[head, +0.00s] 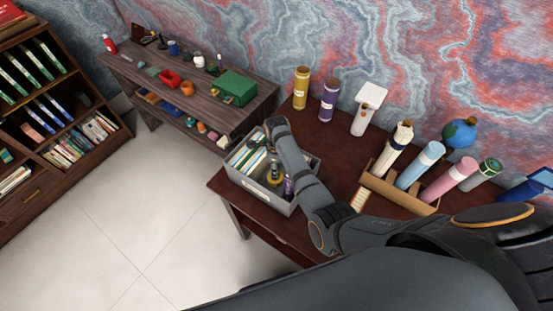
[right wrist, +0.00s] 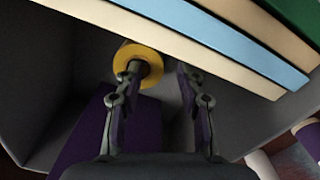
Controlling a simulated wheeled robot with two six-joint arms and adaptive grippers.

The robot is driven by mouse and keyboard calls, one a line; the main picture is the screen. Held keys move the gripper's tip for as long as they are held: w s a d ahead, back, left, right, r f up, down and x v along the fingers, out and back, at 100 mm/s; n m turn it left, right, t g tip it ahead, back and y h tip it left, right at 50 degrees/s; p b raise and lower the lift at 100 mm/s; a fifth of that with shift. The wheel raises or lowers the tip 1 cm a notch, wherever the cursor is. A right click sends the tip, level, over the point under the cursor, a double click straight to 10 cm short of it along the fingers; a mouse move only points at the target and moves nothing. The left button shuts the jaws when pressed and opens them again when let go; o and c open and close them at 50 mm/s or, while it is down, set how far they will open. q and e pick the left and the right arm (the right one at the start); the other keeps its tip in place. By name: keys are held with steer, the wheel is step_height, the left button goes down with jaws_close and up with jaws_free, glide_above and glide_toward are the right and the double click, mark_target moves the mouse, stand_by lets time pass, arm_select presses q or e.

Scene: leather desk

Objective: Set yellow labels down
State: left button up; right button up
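The yellow labels (right wrist: 152,68) look like a yellow roll with a pale core, lying inside the grey bin (head: 258,193) beside the books. In the head view, a small yellow thing (head: 274,181) low in the bin appears to be the same roll. My right gripper (right wrist: 157,76) reaches down into the bin. Its fingers are apart; the left finger in the wrist view overlaps the roll's edge and a gap shows between the roll and the right finger. I cannot tell whether that left finger touches it. My left gripper is not in view.
Books (right wrist: 205,35) fill one side of the bin. A purple item (head: 288,188) stands at its right end. A wooden rack (head: 384,191) with several coloured tubes is right of my arm. A low grey-brown shelf (head: 187,97) with small items stands behind.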

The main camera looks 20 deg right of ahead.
step_height(320, 180, up, 9)
steer(key=shift+b, duration=0.45)
steer(key=shift+r, duration=0.1)
